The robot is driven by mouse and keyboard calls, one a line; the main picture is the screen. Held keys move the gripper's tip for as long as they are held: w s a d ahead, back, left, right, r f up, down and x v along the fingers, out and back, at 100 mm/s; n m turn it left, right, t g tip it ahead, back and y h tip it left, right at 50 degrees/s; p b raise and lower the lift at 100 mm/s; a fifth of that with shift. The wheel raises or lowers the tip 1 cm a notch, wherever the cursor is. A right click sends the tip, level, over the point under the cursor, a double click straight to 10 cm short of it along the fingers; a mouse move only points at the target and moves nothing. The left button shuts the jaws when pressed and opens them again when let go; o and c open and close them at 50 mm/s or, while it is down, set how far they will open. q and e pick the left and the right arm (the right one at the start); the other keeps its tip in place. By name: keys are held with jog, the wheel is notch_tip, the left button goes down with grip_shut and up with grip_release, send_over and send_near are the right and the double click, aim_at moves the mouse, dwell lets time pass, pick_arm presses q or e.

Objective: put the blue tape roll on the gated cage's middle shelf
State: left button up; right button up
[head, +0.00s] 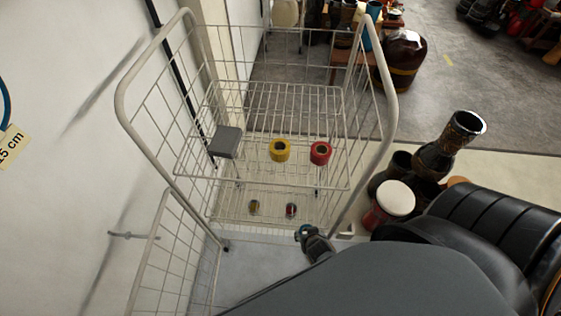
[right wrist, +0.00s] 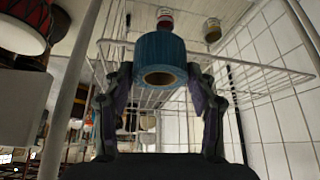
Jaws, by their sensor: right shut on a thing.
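The blue tape roll (right wrist: 158,48) sits between the two fingers of my right gripper (right wrist: 160,78) in the right wrist view, its open end toward the camera. My right gripper (head: 306,234) is shut on it, low in front of the cage in the head view, where the roll is mostly hidden. The gated cage (head: 391,84) is white wire with grey tube uprights and stands against the wall. My left gripper is in neither view.
A grey box (head: 226,142) is at the shelf's left edge. A small greenish item (head: 254,207) and a small red item (head: 291,210) show lower in the cage. The gate (head: 160,250) hangs open at left. Drums (head: 395,197) stand right of the cage.

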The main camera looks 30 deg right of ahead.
jog(key=w+d+b, duration=0.1)
jog(key=w, duration=0.1)
jog(key=w+d+b, duration=0.1)
jog(key=w, duration=0.2)
jog(key=w+d+b, duration=0.1)
jog(key=w, duration=0.2)
jog(key=shift+w+f+b, duration=0.1)
jog(key=shift+f+b, duration=0.2)
jog(key=shift+f, duration=0.1)
jog(key=w+d+b, duration=0.1)
jog(key=w, duration=0.1)
jog(key=w+d+b, duration=0.1)
jog(key=w+b, duration=0.1)
jog(key=w, duration=0.1)
jog(key=w+b, duration=0.1)
jog(key=w, duration=0.1)
jog(key=shift+w+d+r, duration=0.2)
jog(key=shift+w+d, duration=0.05)
jog(key=shift+d, duration=0.15)
jog(key=shift+w+d+r, duration=0.1)
jog(key=shift+w+r, duration=0.05)
jog(key=shift+w, duration=0.15)
notch_tip(320, 180, down, 4)
jog(key=b, duration=0.5)
jog(key=shift+s+r, duration=0.1)
jog(key=shift+r, duration=0.2)
jog(key=o, duration=1.2)
jog(key=shift+f, duration=0.1)
